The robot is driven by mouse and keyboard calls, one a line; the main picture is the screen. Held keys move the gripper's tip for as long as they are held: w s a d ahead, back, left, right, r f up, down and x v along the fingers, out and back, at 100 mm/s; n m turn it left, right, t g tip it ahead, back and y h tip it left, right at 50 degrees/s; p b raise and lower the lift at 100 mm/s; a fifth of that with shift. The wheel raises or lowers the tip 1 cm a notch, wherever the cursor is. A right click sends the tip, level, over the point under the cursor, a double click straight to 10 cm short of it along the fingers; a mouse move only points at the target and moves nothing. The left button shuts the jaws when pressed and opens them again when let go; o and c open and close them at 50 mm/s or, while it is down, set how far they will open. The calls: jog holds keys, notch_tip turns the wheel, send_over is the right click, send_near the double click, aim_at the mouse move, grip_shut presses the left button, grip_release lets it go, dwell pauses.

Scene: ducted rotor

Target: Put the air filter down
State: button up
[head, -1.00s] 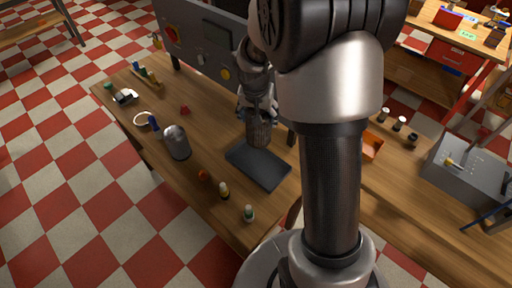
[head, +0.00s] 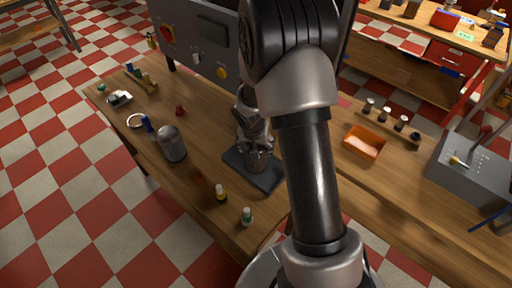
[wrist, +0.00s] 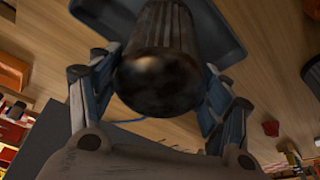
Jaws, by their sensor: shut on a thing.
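In the head view my gripper (head: 256,150) points down and holds the filter (head: 258,167) over the dark flat tray (head: 268,182). The tray's raised rim (wrist: 228,38) shows behind the filter in the wrist view. I cannot tell whether the filter's lower end touches the tray.
A grey metal canister (head: 172,144) stands left of the tray. Small bottles (head: 221,194) (head: 247,216) stand near the front edge. An orange bin (head: 364,142) lies to the right. A grey control panel (head: 200,40) rises behind.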

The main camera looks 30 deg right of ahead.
jog(key=shift+f+b, duration=0.15)
jog(key=shift+b, duration=0.15)
jog(key=o, duration=1)
jog(key=p+v, duration=0.4)
jog(key=v, duration=0.8)
jog(key=shift+s+r, duration=0.1)
jog(key=shift+r, duration=0.25)
jog(key=s+a+r+n, duration=0.2)
jog(key=s+a+r, duration=0.2)
jog(key=s+r, duration=0.2)
jog(key=s+a+r+n+t+y, duration=0.1)
jog(key=s+a+r+n, duration=0.2)
jog(key=s+r, duration=0.3)
jog(key=s+a+r+n+t+y, duration=0.1)
jog(key=s+a+r+n, duration=0.2)
jog(key=s, duration=0.8)
jog(key=shift+a+r, duration=0.3)
jog(key=shift+r, duration=0.3)
jog(key=shift+a+r, duration=0.35)
jog(key=shift+r, duration=0.3)
jog(key=shift+a+r, duration=0.3)
jog(key=shift+r, duration=0.3)
